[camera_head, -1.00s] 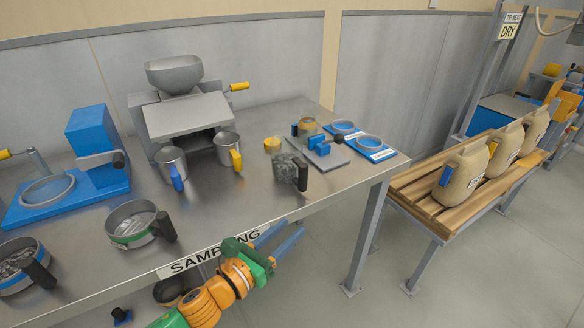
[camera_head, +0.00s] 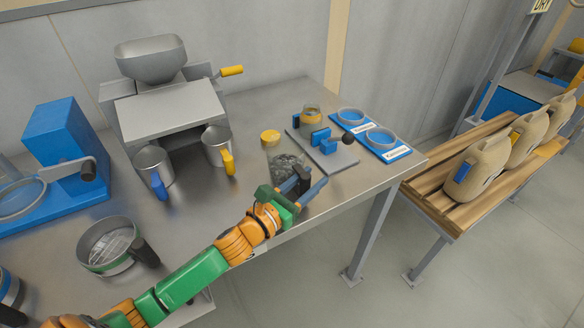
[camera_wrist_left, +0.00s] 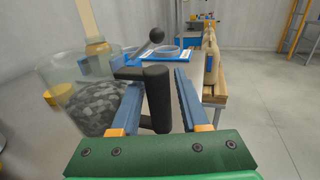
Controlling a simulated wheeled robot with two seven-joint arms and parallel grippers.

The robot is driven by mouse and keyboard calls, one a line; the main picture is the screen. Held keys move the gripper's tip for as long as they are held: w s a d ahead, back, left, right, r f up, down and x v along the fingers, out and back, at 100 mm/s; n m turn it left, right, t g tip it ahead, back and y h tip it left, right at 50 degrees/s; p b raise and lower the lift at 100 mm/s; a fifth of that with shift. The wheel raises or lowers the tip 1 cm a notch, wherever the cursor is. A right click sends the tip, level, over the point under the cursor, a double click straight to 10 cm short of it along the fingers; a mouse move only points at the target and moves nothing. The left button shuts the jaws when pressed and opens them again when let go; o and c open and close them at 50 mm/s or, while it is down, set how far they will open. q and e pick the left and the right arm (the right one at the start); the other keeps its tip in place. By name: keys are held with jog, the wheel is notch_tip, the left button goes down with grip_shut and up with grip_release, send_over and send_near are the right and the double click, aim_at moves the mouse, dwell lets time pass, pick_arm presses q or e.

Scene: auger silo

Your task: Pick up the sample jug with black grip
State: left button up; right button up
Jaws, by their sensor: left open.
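The sample jug (camera_head: 285,164) is clear, holds dark grey material and stands upright near the front edge of the steel bench. Its black grip (camera_head: 303,178) faces the front right. My left gripper (camera_head: 298,192) is open at the grip. In the left wrist view the black grip (camera_wrist_left: 158,98) stands between the two blue fingers, with a gap visible on the right side. The jug's clear body (camera_wrist_left: 90,95) is on the left there, partly behind the left finger. My right gripper is not in view.
Two metal jugs with blue (camera_head: 156,168) and yellow (camera_head: 219,148) handles stand behind to the left. A green-banded pan (camera_head: 112,246) sits at the left front.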

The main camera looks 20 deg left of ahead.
pick_arm(q)
jog(key=shift+w+d+f, duration=0.1)
jog(key=shift+w+f, duration=0.05)
jog(key=shift+w, duration=0.25)
jog(key=shift+w+d+f, duration=0.1)
jog(key=shift+w, duration=0.3)
jog(key=shift+s+r, duration=0.1)
grip_shut()
dwell(0.6)
